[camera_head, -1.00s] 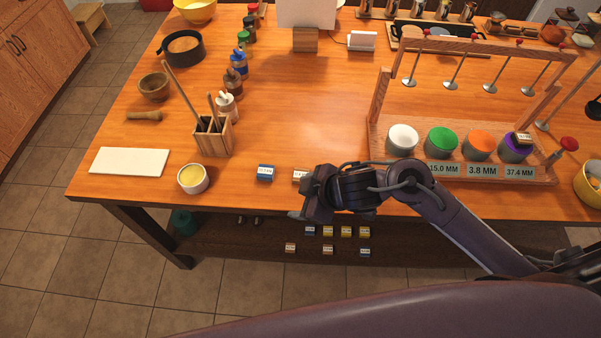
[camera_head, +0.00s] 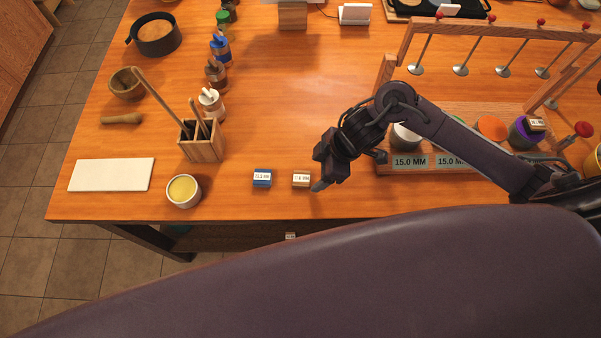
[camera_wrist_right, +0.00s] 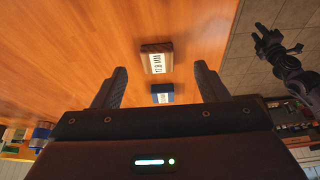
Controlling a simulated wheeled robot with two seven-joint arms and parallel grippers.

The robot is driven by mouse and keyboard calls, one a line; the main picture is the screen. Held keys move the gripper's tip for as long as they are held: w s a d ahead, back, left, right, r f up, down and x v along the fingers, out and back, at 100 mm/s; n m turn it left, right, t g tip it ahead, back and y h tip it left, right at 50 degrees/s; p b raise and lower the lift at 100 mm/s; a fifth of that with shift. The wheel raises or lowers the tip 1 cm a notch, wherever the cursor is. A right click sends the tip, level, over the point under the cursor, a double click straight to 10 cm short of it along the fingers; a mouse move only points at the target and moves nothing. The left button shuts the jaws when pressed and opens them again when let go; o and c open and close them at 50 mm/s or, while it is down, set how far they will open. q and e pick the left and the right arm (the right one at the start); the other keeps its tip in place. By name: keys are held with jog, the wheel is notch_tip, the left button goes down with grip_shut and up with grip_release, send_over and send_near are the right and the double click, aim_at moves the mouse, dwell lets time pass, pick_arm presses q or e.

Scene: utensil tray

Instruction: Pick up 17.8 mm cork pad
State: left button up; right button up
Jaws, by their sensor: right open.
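The cork pad (camera_head: 301,179) is a small tan-brown block with a white label on the table near its front edge. In the right wrist view the cork pad (camera_wrist_right: 157,60) reads 17.8 MM, beyond the fingertips. My right gripper (camera_head: 322,170) is just right of the pad in the head view, apart from it. In the wrist view the right gripper (camera_wrist_right: 159,86) is open with nothing held. My left gripper (camera_wrist_right: 272,42) appears small at the wrist view's right, over the floor; its jaws are unclear.
A blue labelled pad (camera_head: 262,179) lies left of the cork pad. Further left are a small bowl (camera_head: 184,191), a white board (camera_head: 112,175) and a wooden utensil holder (camera_head: 202,144). A wooden rack (camera_head: 395,167) with coloured jars stands right. The table middle is clear.

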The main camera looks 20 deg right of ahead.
aim_at(306, 178)
jog(key=x, duration=0.1)
jog(key=p+x, duration=0.1)
jog(key=x, duration=0.1)
jog(key=shift+w+a, duration=0.15)
jog(key=shift+a, duration=0.2)
jog(key=shift+w+x, duration=0.2)
jog(key=shift+x, duration=0.8)
jog(key=shift+d, duration=0.2)
pick_arm(q)
jog(key=shift+s+r, duration=0.3)
jog(key=shift+r, duration=0.5)
pick_arm(e)
jog(key=c, duration=1)
